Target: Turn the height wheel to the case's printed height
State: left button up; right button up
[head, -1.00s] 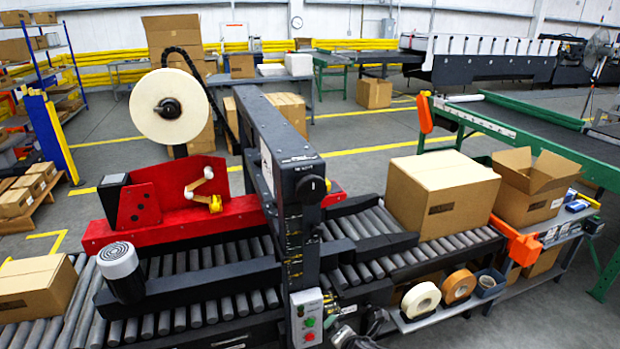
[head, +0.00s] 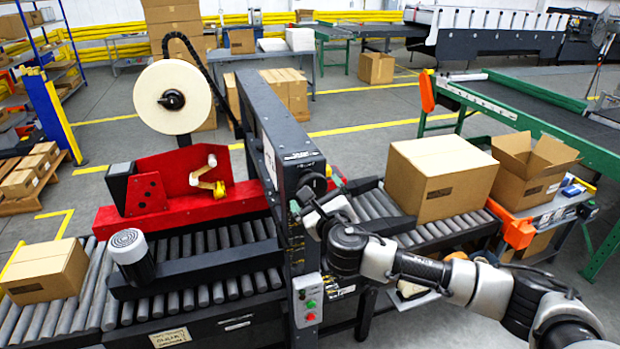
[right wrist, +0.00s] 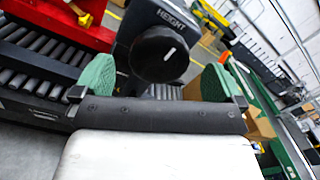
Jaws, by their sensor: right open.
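The height wheel is a round black knob with a white mark line. In the right wrist view the wheel (right wrist: 163,53) sits below a "HEIGHT" label, its line tilted slightly right of upright. My right gripper (right wrist: 158,80) is open, with green finger pads to either side of the wheel; contact is not visible. In the head view my right gripper (head: 320,192) is at the column's front and partly covers the wheel. A closed cardboard case (head: 443,180) stands on the rollers right of the column; its dark print is too small to read. My left gripper is out of view.
Another case (head: 45,270) is on the left rollers. An open carton (head: 535,168) stands at right.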

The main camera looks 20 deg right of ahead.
aim_at(314, 189)
jog(key=shift+w+p, duration=0.6)
jog(key=shift+w, duration=2.2)
jog(key=shift+c, duration=0.5)
jog(key=c, duration=0.8)
